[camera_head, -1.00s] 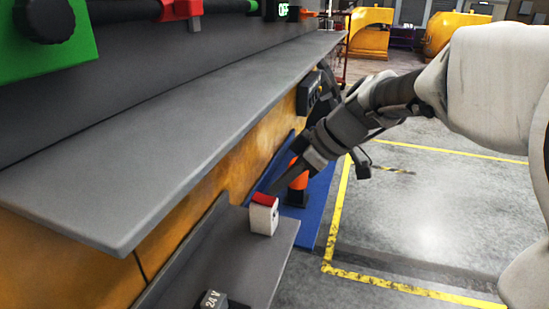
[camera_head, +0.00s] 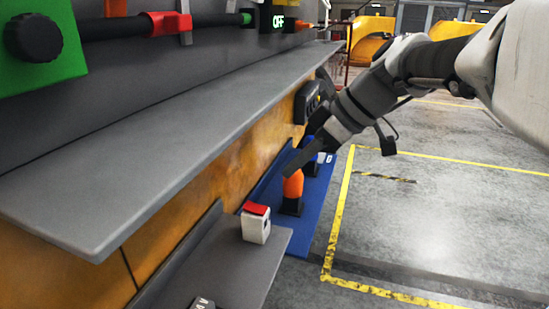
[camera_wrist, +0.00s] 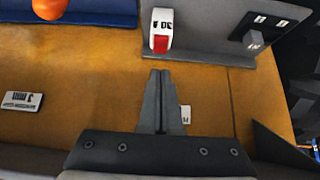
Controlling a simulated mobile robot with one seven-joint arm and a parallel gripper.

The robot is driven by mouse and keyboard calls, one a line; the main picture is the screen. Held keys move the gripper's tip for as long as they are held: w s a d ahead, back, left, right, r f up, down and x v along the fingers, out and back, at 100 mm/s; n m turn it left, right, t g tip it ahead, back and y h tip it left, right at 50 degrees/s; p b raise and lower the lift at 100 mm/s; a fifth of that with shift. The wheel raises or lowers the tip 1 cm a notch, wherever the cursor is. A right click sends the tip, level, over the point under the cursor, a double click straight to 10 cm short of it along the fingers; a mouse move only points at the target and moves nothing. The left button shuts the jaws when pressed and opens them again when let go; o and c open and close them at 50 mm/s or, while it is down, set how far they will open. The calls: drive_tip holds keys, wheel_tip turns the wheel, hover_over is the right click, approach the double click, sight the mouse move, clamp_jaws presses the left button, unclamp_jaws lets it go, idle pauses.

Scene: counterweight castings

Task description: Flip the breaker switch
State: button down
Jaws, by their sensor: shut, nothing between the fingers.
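The breaker switch is a small white block (camera_head: 256,229) with a red rocker (camera_head: 257,209) on its top. It stands on a grey ledge (camera_head: 232,270) below the long shelf. In the wrist view the white block (camera_wrist: 158,19) and its red rocker (camera_wrist: 161,44) are just beyond my fingertips. My gripper (camera_head: 287,174) is shut and empty, above and to the right of the switch in the head view. It also shows shut in the wrist view (camera_wrist: 160,73). A gap shows between fingertips and rocker. I cannot tell clearly which way the rocker is set.
A long grey shelf (camera_head: 170,137) overhangs the switch. An orange-handled item (camera_head: 292,185) and a blue one (camera_head: 311,158) stand on a blue base (camera_head: 326,205) behind. A grey block (camera_wrist: 254,40) is along the ledge. A display (camera_head: 278,21) reads OFF. Floor at right is open.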

drive_tip(key=shift+d+f+v, duration=0.1)
drive_tip(key=shift+d+v, duration=0.05)
drive_tip(key=shift+v, duration=0.6)
drive_tip(key=shift+d+f+v, duration=0.15)
drive_tip(key=shift+v, duration=0.6)
drive_tip(key=shift+d+f+v, duration=0.1)
drive_tip(key=shift+v, duration=0.7)
drive_tip(key=shift+s+f, duration=0.1)
drive_tip(key=shift+s, duration=0.05)
drive_tip(key=s+d+f+m+t+h+b, duration=0.1)
drive_tip(key=s+d+f+m+h, duration=0.2)
drive_tip(key=s+f+m, duration=0.4)
drive_tip(key=s+d+f+m+t+h+b, duration=0.1)
drive_tip(key=s+d+f+m+t+h, duration=0.1)
drive_tip(key=s+f+m, duration=0.5)
drive_tip(key=shift+s+d+h, duration=0.5)
drive_tip(key=shift+s+h, duration=0.5)
drive_tip(key=shift+h, duration=0.1)
